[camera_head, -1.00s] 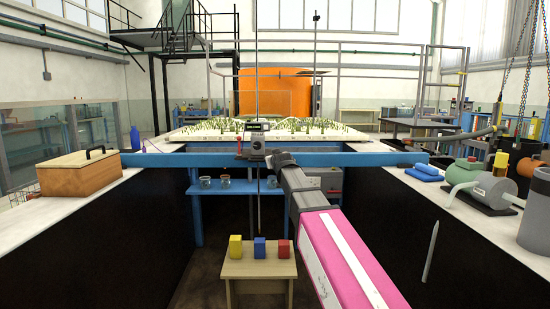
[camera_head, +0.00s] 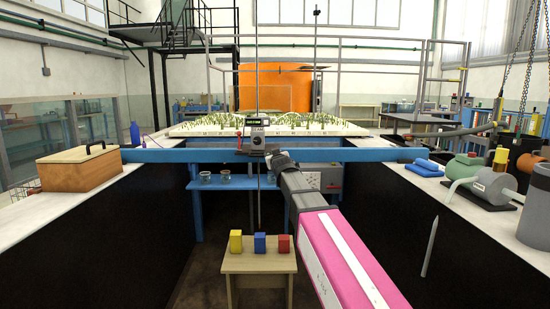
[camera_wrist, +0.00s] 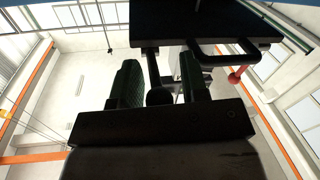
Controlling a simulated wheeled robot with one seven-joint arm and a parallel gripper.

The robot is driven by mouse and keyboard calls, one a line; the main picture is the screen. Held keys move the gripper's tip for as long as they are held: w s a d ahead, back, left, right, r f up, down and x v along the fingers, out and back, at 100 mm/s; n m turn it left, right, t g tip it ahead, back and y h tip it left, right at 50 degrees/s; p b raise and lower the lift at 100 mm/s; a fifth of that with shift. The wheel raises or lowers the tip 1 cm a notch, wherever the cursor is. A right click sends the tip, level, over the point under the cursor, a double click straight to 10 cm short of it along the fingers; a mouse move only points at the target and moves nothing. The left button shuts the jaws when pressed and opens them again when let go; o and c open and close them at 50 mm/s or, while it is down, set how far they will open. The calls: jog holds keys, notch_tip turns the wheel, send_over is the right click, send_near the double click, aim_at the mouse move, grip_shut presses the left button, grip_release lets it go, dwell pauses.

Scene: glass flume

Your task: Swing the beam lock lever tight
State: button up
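The blue beam (camera_head: 370,155) spans the flume, with a grey instrument carriage (camera_head: 257,135) at its middle. My gripper (camera_head: 272,158) is just right of and below the carriage; its fingertips are hard to make out there. In the wrist view my gripper (camera_wrist: 158,80) has two green-padded fingers apart, with visible gaps around a dark upright rod (camera_wrist: 153,68) and a dark round knob between them. A dark bent lever with a red ball end (camera_wrist: 237,76) is right of the fingers, apart from them. A small red spot (camera_head: 239,133) shows left of the carriage.
A small wooden table (camera_head: 260,262) with yellow, blue and red blocks stands below. A wooden box (camera_head: 78,170) is on the left wall top. A grey pump (camera_head: 493,186) and a grey cylinder (camera_head: 537,215) are on the right. A dark plate (camera_wrist: 205,22) overhangs the fingers.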

jog(key=shift+o, duration=0.2)
jog(key=s+d, duration=0.1)
jog(key=s, duration=0.9)
jog(key=shift+s+d, duration=0.3)
jog(key=shift+s, duration=0.05)
jog(key=s+d+f+m+g+h, duration=0.1)
jog(key=s+d+f+g, duration=0.15)
jog(key=f, duration=0.65)
jog(key=s+d+f+m+g+h, duration=0.1)
jog(key=s+d+f+g, duration=0.2)
jog(key=f, duration=0.5)
jog(key=s+d+f+m+g+h, duration=0.1)
jog(key=d+f+g, duration=0.25)
jog(key=f, duration=0.55)
jog(key=s+d+f+g, duration=0.3)
jog(key=s+f+g, duration=0.1)
jog(key=s+f, duration=0.5)
jog(key=s+d+f+m+g, duration=0.1)
jog(key=s+d+f+g, duration=0.2)
jog(key=s+f, duration=0.6)
jog(key=shift+d+f+g, duration=0.25)
jog(key=shift+f+g, duration=0.2)
jog(key=shift+g, duration=0.35)
